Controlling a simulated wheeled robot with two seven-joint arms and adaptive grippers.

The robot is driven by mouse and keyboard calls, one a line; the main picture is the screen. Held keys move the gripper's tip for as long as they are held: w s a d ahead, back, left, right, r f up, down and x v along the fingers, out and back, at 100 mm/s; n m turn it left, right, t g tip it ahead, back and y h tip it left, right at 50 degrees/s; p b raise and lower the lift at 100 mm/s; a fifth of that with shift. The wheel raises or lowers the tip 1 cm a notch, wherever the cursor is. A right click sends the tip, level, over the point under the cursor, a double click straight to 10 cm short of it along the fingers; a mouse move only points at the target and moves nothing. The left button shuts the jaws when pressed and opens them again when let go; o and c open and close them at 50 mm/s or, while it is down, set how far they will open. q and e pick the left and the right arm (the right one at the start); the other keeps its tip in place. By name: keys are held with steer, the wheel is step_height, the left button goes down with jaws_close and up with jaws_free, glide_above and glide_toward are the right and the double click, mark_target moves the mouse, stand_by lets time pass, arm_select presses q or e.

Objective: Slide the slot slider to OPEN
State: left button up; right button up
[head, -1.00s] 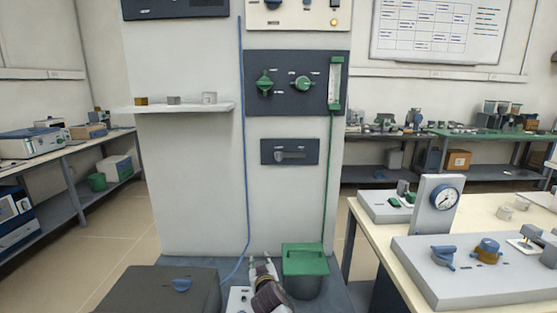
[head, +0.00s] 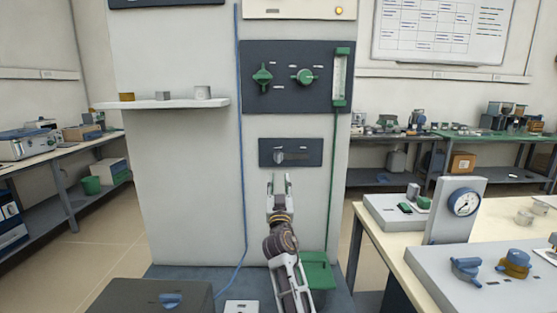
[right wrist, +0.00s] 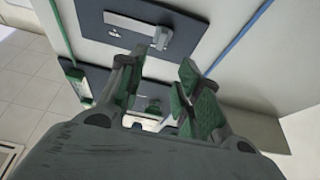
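The slot slider (head: 279,157) is a small grey knob at the left part of a horizontal slot on a dark panel (head: 311,146) on the pale column. In the right wrist view the knob (right wrist: 162,38) sits at one end of its grey slot plate (right wrist: 138,25). My right gripper (head: 280,178) is just below the panel, fingers pointing up, apart from the knob. In the right wrist view its green-padded fingers (right wrist: 158,75) are spread with nothing between them. The panel's lettering is too small to read. My left gripper is not in view.
Above is a dark panel (head: 255,98) with two green knobs and a flow tube. A blue hose (head: 241,190) runs down left of the slot panel and a green one (head: 331,195) to its right. A green-lidded bin (head: 317,272) stands below. A bench with instruments (head: 385,235) is at right.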

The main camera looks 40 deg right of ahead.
mark_target(279, 158)
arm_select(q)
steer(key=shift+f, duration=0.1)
arm_select(e)
steer(key=shift+w+d, duration=0.1)
steer(key=shift+w, duration=0.05)
steer(key=shift+p+x, duration=1.75)
steer(key=shift+x, duration=4.25)
steer(key=shift+w+d+r, duration=0.2)
steer(key=shift+w+d, duration=0.25)
steer(key=shift+w, duration=0.1)
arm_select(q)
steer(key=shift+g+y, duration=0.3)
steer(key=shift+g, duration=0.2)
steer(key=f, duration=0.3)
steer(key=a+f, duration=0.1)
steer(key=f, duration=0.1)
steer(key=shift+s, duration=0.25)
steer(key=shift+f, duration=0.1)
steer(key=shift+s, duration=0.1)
arm_select(e)
jaws_close()
